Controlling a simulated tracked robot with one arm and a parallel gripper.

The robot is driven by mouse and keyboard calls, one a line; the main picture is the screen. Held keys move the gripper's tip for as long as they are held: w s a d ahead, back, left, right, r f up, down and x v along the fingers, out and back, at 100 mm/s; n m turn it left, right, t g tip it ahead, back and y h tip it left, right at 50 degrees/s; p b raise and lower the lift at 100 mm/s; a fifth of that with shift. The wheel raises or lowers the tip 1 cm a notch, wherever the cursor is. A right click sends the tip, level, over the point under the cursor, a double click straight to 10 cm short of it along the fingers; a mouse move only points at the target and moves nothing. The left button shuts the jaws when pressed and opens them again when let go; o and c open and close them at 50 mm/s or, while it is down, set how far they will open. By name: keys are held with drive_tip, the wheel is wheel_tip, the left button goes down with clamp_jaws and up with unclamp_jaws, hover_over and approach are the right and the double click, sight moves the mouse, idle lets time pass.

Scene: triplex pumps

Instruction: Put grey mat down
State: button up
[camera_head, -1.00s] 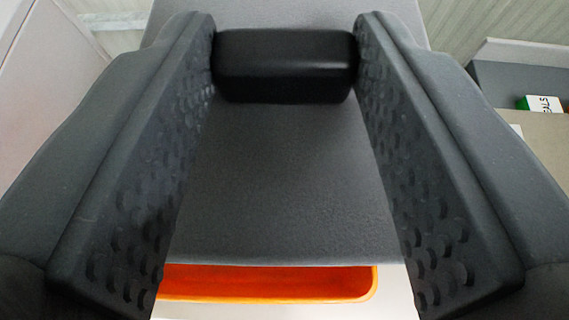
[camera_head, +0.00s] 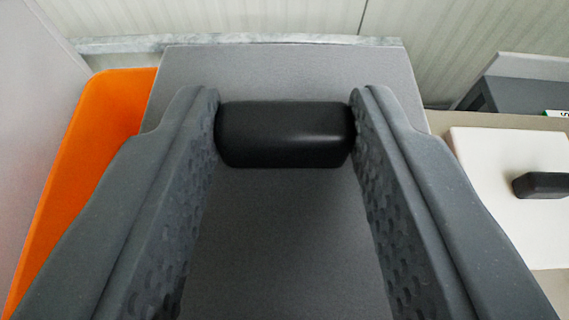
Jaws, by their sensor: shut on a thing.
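The grey mat (camera_head: 285,245) is a flat grey sheet with a black block handle (camera_head: 285,135) on it. My gripper (camera_head: 285,128) has its two dark, dimpled fingers on either side of this handle, shut on it. The mat spreads below and beyond the fingers, and its far edge lies near the back wall. The fingers hide parts of its sides. I cannot tell whether the mat rests on a surface or hangs above one.
An orange tray (camera_head: 85,150) shows at the left, partly behind the mat and the left finger. A white board (camera_head: 490,170) with a black handle (camera_head: 541,185) lies at the right. A dark grey box (camera_head: 520,95) stands at the back right. A corrugated wall (camera_head: 270,18) closes the back.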

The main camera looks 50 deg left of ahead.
drive_tip(key=shift+f+b, duration=0.6)
drive_tip(key=shift+b, duration=0.2)
drive_tip(key=o, duration=1)
drive_tip(key=shift+c, duration=0.2)
drive_tip(key=shift+r+p, duration=0.65)
drive_tip(key=shift+p, duration=0.15)
drive_tip(key=b+v, duration=0.2)
drive_tip(key=v, duration=1)
drive_tip(key=shift+b, duration=0.3)
drive_tip(key=shift+d, duration=0.1)
